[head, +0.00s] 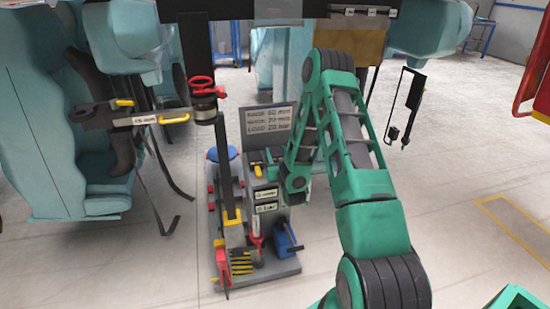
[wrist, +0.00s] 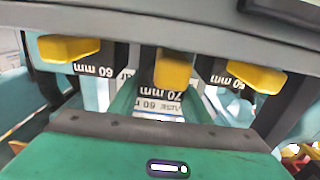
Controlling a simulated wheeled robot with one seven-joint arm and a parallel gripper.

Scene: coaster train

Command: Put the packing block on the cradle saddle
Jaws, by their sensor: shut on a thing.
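My gripper (wrist: 160,100) is at the rack on the cart; in the wrist view its two green fingers are close around the middle piece. That piece is a packing block (wrist: 173,68) with a yellow tab and an upside-down "70 mm" label. Its lower part is partly hidden between the fingers. In the head view my gripper (head: 268,166) is small and partly hidden beside the cart's sign. I cannot tell which part is the cradle saddle.
The grey cart (head: 270,268) carries a text sign (head: 267,124) and a blue box (head: 287,238). Large teal bodies (head: 70,150) stand left; black straps hang beside them. The right floor is mostly clear.

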